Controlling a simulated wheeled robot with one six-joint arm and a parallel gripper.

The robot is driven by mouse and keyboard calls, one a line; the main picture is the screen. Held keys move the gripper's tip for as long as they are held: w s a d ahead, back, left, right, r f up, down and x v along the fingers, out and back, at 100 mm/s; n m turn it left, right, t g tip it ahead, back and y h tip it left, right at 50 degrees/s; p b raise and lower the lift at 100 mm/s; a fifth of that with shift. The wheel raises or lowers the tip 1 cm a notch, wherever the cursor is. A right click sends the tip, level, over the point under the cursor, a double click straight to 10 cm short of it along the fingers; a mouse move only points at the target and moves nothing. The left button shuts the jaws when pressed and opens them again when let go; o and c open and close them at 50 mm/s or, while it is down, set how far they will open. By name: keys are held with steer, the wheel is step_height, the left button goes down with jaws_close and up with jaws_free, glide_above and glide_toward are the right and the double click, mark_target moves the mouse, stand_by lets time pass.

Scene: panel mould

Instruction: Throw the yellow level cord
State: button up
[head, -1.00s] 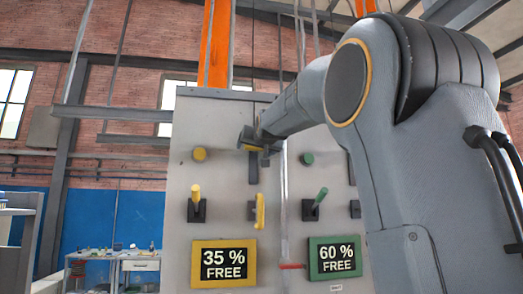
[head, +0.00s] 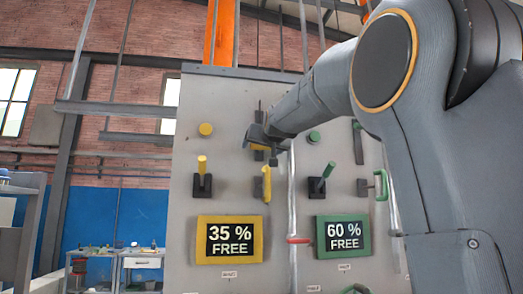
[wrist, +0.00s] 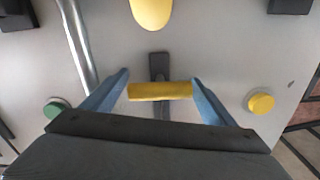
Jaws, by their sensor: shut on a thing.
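My gripper (head: 260,146) is at the upper middle of the grey panel. It is shut on a yellow crossbar handle (wrist: 160,91), held between its two blue fingers in the wrist view. The handle sits on a dark narrow upright mount (wrist: 157,65), whose upper part (head: 259,108) shows above my gripper in the head view. No cord as such can be made out on it. A yellow round knob (head: 205,129) is to the left. A yellow lever (head: 202,165) and a yellow loop handle (head: 266,183) are below. A yellow-framed sign (head: 229,240) reads 35 % FREE.
On the right side are a green knob (head: 314,137), a green lever (head: 327,171), a green loop handle (head: 381,186) and a green-framed sign (head: 344,236) reading 60 % FREE. A pale vertical pipe (wrist: 77,45) runs close to my gripper.

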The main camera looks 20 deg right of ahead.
steer(key=shift+w+f, duration=0.1)
steer(key=shift+f, duration=0.3)
steer(key=o, duration=1.5)
steer(key=shift+c, duration=0.2)
steer(key=shift+r, duration=0.1)
steer(key=shift+s, duration=0.2)
steer(key=shift+s+a+b, duration=0.25)
steer(key=shift+s+b, duration=0.3)
steer(key=shift+s, duration=0.7)
steer(key=shift+s+a+b, duration=0.3)
steer(key=shift+s+b, duration=0.25)
steer(key=shift+s, duration=0.7)
steer(key=shift+s+a+b, duration=0.25)
steer(key=shift+s+b, duration=0.3)
steer(key=shift+s, duration=0.7)
steer(key=shift+d, duration=0.1)
